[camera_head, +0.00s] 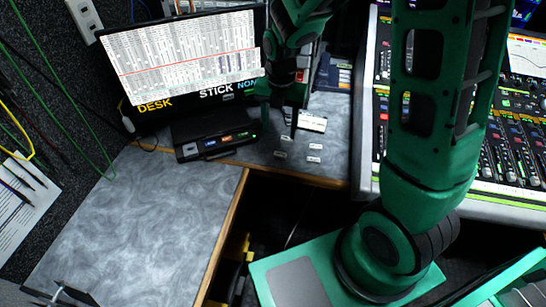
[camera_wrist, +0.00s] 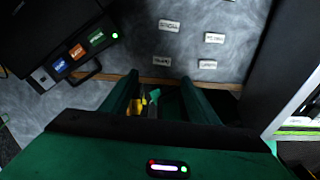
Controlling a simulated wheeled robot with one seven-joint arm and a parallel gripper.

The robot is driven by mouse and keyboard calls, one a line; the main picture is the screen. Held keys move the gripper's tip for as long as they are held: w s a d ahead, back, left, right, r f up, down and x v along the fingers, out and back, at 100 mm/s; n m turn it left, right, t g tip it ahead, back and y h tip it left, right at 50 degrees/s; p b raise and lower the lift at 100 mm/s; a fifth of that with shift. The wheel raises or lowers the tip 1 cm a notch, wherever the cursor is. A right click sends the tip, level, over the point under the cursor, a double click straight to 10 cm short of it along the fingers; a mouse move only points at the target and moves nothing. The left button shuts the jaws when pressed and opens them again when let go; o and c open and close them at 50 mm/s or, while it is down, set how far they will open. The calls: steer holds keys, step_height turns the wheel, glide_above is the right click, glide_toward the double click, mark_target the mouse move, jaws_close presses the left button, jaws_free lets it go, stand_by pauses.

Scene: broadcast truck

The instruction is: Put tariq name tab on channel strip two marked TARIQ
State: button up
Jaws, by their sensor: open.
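Several small white name tabs lie loose on the grey desk. In the wrist view they form two rough rows: upper left (camera_wrist: 168,25), upper right (camera_wrist: 214,38), lower left (camera_wrist: 162,60) and lower right (camera_wrist: 208,64). Their print is too small to tell surely which is TARIQ. My gripper (camera_wrist: 160,88) is open and empty, its fingers pointing at the desk near the lower-left tab. In the head view my gripper (camera_head: 279,130) hangs over the desk just behind the tabs. The mixing console (camera_head: 510,150) with its channel strips is at the right, partly behind my arm; no TARIQ marking is readable.
A black device with blue, orange and green labels (camera_head: 215,144) sits left of the tabs, below a monitor (camera_head: 185,50). A white card (camera_head: 312,122) lies behind the tabs. The desk's wooden front edge (camera_head: 228,230) borders a dark gap.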

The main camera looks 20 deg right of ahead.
glide_above(280, 153)
steer(key=f, duration=0.5)
steer(key=shift+s+a+f, duration=0.15)
steer(key=shift+a+f, duration=0.15)
steer(key=shift+a, duration=0.1)
steer(key=shift+d+f, duration=0.15)
steer(key=shift+f, duration=1.15)
steer(key=shift+d+f, duration=0.15)
steer(key=shift+f, duration=1.15)
steer(key=c, duration=1.2)
steer(key=shift+r, duration=0.1)
